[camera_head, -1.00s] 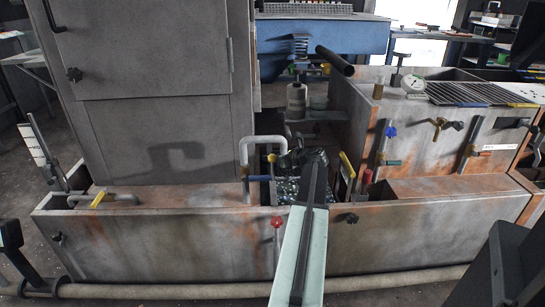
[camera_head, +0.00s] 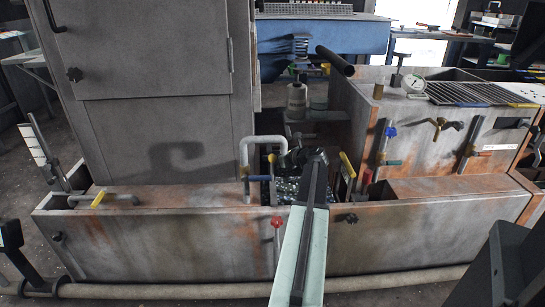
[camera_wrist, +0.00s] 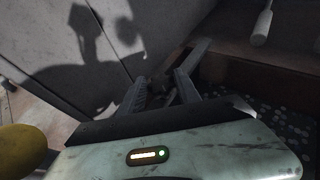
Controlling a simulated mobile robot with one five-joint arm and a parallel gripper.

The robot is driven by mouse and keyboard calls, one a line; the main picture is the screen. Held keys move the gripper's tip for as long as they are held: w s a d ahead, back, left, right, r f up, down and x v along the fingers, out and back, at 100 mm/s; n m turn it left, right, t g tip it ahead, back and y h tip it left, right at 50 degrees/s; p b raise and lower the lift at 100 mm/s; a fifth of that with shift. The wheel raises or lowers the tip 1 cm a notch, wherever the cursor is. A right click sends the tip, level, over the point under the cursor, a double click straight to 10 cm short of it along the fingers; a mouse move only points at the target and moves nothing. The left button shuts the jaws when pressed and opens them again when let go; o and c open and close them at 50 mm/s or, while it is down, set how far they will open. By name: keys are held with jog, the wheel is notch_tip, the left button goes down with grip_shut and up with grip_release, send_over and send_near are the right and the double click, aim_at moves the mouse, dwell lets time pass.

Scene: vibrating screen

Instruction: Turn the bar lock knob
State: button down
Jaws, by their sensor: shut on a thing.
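My gripper (camera_wrist: 165,92) shows in the wrist view with its two dark fingers close together. It is shut on a small dark part at the lower end of a grey bar (camera_wrist: 198,52). I take this part to be the bar lock knob, but the fingers and shadow hide most of it. In the head view my gripper (camera_head: 318,160) is over the pellet-filled trough, and my own arm hides the held part. Black star-shaped knobs show on the cabinet door (camera_head: 74,75) and on the front panel (camera_head: 351,218), apart from my gripper.
A bent grey pipe (camera_head: 262,142) stands left of my gripper, and a yellow-topped handle (camera_head: 347,164) to its right. A red valve (camera_head: 277,222) is on the low front wall. The tall grey cabinet (camera_head: 160,130) rises at the left. Loose pellets (camera_wrist: 285,120) lie in the trough.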

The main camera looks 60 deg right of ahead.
jog(key=shift+a, duration=0.1)
jog(key=c, duration=0.9)
grip_release()
jog(key=shift+o, duration=0.2)
jog(key=p+v, duration=0.3)
jog(key=v, duration=0.4)
jog(key=shift+s, duration=0.35)
jog(key=shift+r, duration=0.1)
